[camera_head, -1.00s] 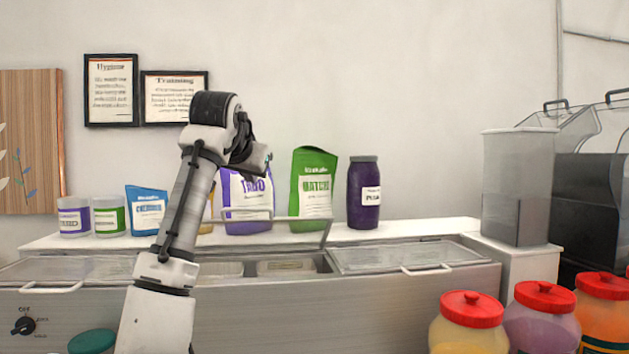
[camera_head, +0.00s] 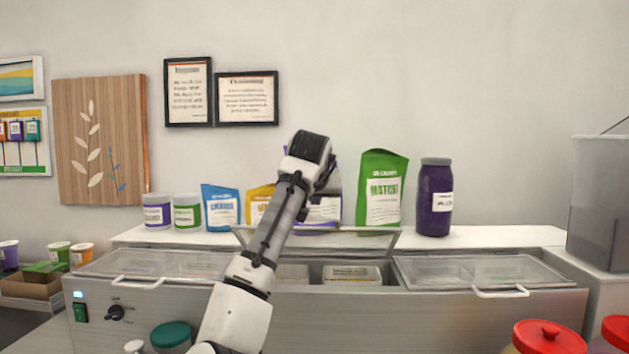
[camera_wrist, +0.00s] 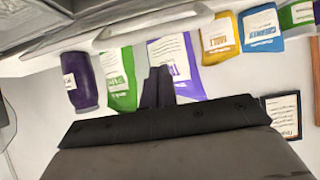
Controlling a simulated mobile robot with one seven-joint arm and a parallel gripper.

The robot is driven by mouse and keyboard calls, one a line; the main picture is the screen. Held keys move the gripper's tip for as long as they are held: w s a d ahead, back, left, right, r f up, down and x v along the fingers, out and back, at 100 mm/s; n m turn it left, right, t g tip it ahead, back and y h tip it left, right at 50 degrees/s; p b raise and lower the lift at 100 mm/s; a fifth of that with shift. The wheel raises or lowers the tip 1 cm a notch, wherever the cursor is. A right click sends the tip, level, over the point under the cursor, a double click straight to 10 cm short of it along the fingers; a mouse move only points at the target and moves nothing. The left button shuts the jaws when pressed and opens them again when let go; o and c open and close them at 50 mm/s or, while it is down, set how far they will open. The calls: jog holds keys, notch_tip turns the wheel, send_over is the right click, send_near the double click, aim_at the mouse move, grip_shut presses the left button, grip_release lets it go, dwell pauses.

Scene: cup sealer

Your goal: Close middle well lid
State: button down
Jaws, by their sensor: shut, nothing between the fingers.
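The middle well lid (camera_head: 372,242) is raised and tilted at the back of the steel counter unit. The open middle well below it shows a white-edged container (camera_head: 351,275). My gripper (camera_wrist: 158,73) is shut and empty; its fingers show in front of the white and purple bag in the wrist view. In the head view my wrist is above and behind the lid, and my fingertips are hidden. A lid with a pale handle (camera_wrist: 150,23) crosses the top of the wrist view. I cannot tell whether my gripper touches the lid.
The left lid (camera_head: 165,264) and right lid (camera_head: 470,270) lie closed. On the back shelf stand a green bag (camera_head: 382,190), a purple jar (camera_head: 435,197), a blue bag (camera_head: 221,206) and a yellow bag (camera_head: 260,203). Red-lidded jars (camera_head: 548,336) stand at front right.

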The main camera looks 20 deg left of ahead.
jog(key=shift+s+d+f, duration=0.2)
jog(key=shift+s+f, duration=0.3)
jog(key=shift+s, duration=0.15)
jog(key=shift+s+d+f, duration=0.15)
jog(key=shift+s+f, duration=0.35)
jog(key=shift+s, duration=0.1)
jog(key=shift+f, duration=0.1)
